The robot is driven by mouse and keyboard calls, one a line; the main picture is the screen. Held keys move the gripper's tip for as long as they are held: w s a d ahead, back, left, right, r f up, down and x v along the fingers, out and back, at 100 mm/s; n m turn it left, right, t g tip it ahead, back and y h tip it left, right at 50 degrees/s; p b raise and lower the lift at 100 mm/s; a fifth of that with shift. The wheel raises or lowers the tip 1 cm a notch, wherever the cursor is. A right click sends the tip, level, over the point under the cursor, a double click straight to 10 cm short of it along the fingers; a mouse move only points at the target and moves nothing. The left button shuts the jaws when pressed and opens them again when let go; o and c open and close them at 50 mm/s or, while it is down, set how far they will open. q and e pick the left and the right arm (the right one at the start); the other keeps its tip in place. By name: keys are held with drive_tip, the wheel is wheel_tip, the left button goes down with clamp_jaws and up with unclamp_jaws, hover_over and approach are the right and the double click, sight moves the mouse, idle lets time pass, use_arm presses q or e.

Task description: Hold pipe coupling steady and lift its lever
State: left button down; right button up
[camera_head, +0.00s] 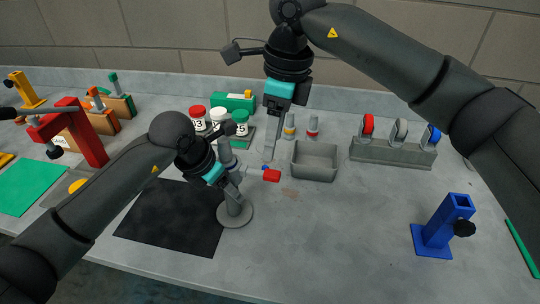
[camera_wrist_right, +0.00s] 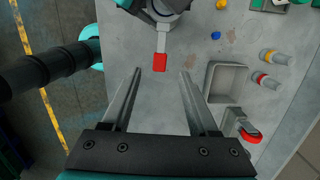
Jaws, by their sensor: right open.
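The pipe coupling (camera_head: 235,213) stands upright as a grey post on a round base, at the edge of a black mat. Its lever sticks out to the right and ends in a red tip (camera_head: 271,176). My left gripper (camera_head: 236,184) is at the post and appears closed around it, though its fingertips are partly hidden. My right gripper (camera_head: 268,153) is open and empty, above and behind the red tip, pointing down. In the right wrist view, the red tip (camera_wrist_right: 160,62) lies between the line of the two open fingers, just beyond their ends, with the coupling (camera_wrist_right: 168,8) cut off at the top.
A grey bin (camera_head: 315,175) stands right of the lever. Several jars (camera_head: 218,117) stand behind the coupling. A grey rack with coloured discs (camera_head: 392,153) is at back right, and a blue stand (camera_head: 436,238) at front right. The table between coupling and blue stand is clear.

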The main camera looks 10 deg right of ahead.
drive_tip(key=shift+s+d+r, duration=0.1)
drive_tip(key=shift+d+r, duration=0.05)
drive_tip(key=shift+r, duration=1)
drive_tip(key=shift+s+d+r, duration=0.1)
drive_tip(key=shift+r, duration=1)
use_arm(q)
unclamp_jaws()
